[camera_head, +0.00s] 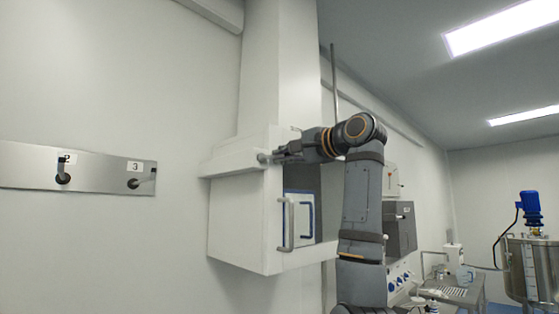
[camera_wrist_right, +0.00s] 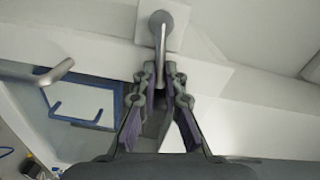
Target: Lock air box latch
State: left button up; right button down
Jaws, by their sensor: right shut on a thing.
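The white air box (camera_head: 238,222) is mounted on the wall in the middle of the head view. Its latch (camera_wrist_right: 161,32), a grey lever with a round end, sits on the white ledge at the top of the wrist view. My right gripper (camera_head: 270,157) reaches in from the right at the box's upper edge. In the wrist view its fingers (camera_wrist_right: 160,78) are closed around the lever's lower part. The fingers mostly hide the latch in the head view. My left gripper is not in view.
A grey bar handle (camera_head: 285,225) and a blue-edged panel (camera_head: 305,204) are on the box's front, below my right gripper. A wall plate with numbered levers (camera_head: 95,173) is at the left. A steel tank (camera_head: 530,265) with a blue motor stands at the far right.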

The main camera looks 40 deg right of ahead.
jog(key=shift+d+f+m+b, duration=0.1)
jog(key=shift+f+m+b, duration=0.55)
jog(key=shift+m, duration=0.35)
jog(key=shift+f, duration=0.1)
jog(key=c, duration=1.8)
grip_release()
jog(key=shift+c, duration=0.2)
jog(key=o, duration=0.4)
jog(key=shift+s+d, duration=0.1)
jog(key=shift+s, duration=0.3)
jog(key=shift+r, duration=0.2)
jog(key=shift+s, duration=0.1)
jog(key=s, duration=0.8)
jog(key=s+d, duration=0.1)
jog(key=s, duration=0.3)
jog(key=shift+r, duration=0.1)
jog(key=shift+d, duration=0.1)
